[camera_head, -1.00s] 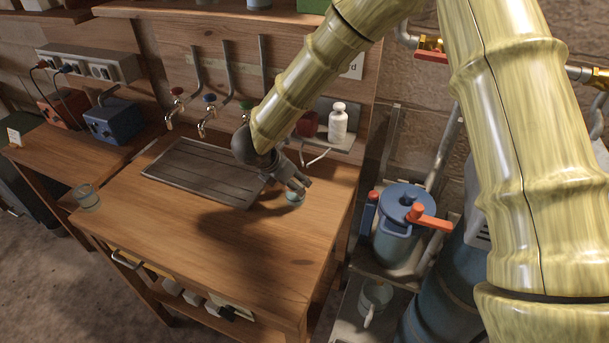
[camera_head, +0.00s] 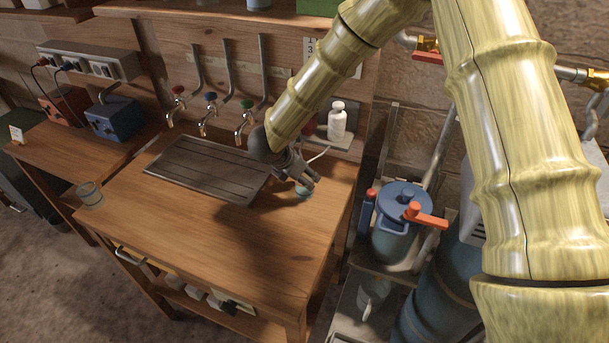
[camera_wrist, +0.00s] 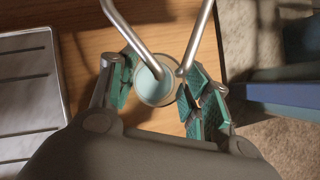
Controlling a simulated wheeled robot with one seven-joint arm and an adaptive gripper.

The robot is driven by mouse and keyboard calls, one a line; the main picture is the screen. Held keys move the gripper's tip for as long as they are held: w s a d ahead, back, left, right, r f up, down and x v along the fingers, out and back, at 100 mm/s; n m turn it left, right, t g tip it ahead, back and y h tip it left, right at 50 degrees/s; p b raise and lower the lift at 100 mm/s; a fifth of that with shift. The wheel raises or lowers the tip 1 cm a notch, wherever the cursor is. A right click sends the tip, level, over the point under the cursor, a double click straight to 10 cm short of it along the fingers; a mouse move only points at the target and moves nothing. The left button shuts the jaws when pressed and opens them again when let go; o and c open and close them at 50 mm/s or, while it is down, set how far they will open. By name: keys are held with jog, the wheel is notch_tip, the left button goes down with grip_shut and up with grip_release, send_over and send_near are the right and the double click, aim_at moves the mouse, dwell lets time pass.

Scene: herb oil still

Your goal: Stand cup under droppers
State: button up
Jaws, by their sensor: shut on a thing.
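A small cup with a pale teal inside (camera_wrist: 156,88) stands between the fingers of my gripper (camera_wrist: 153,93) in the wrist view. In the head view the cup (camera_head: 304,192) shows below my gripper (camera_head: 304,182), near the right side of the wooden table; I cannot tell whether it touches the top. My gripper is shut on the cup. Two thin metal rods (camera_wrist: 201,35) run over the cup's mouth in the wrist view. Three taps with red, blue (camera_head: 209,98) and green (camera_head: 246,103) knobs hang over the table's back. I cannot tell which parts are the droppers.
A slatted metal tray (camera_head: 208,170) lies left of my gripper. A clear glass (camera_head: 89,193) stands at the table's left corner. A white bottle (camera_head: 337,121) sits on a small back shelf. A blue pot (camera_head: 397,225) stands right of the table. The front tabletop is clear.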

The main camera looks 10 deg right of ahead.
jog(key=o, duration=1.4)
jog(key=shift+o, duration=0.2)
jog(key=shift+a+r, duration=0.1)
jog(key=b+v, duration=0.2)
jog(key=v, duration=0.9)
jog(key=shift+s+r+b, duration=0.15)
jog(key=shift+r+b, duration=0.2)
jog(key=shift+a, duration=0.15)
